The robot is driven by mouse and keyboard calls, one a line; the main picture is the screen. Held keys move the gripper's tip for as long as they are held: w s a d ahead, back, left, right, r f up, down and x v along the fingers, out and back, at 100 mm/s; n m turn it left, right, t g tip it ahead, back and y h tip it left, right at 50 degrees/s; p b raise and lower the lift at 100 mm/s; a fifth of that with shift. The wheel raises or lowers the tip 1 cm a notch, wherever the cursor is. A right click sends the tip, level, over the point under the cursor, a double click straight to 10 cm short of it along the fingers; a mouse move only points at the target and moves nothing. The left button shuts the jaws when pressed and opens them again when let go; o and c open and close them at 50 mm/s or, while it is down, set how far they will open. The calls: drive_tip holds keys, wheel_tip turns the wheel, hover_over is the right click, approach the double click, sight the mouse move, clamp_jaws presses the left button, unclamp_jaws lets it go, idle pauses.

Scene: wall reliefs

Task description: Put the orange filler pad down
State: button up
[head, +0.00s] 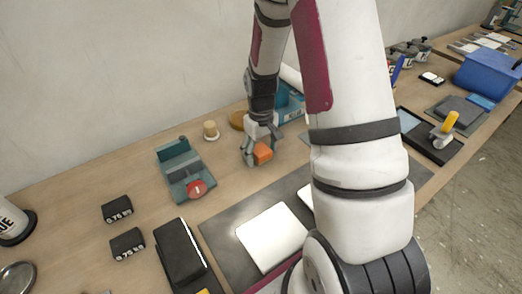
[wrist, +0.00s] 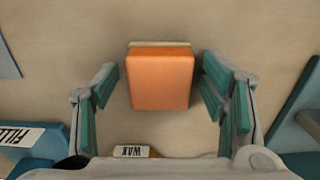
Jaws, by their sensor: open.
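The orange filler pad (head: 263,153) is at my gripper on the wooden table in the head view. In the wrist view the pad (wrist: 160,80) shows an orange face with a pale strip along its upper edge, and it appears to rest on the table. My gripper (head: 257,156) is open around it. In the wrist view the teal-lined fingers of my gripper (wrist: 158,84) stand on both sides of the pad, with a gap on each side. The pad's underside is hidden.
A blue tray (wrist: 35,138) labelled FILL and a WAX label (wrist: 133,151) are close by. Grey mat (head: 226,237) lies in front; bare table surrounds the pad.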

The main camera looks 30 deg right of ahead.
wheel_tip(320, 180, up, 12)
wheel_tip(320, 180, up, 12)
drive_tip(key=t, duration=0.2)
hover_over(261, 149)
drive_tip(key=s+a, duration=0.7)
drive_tip(key=s+a+r+t, duration=0.1)
drive_tip(key=s+a+r, duration=0.1)
drive_tip(key=s, duration=0.4)
drive_tip(key=s+a+r+t, duration=0.1)
drive_tip(key=s+a+r, duration=0.2)
drive_tip(key=s, duration=0.4)
drive_tip(key=shift+a+r+t, duration=0.15)
drive_tip(key=shift+a+t, duration=0.25)
drive_tip(key=shift+a, duration=0.2)
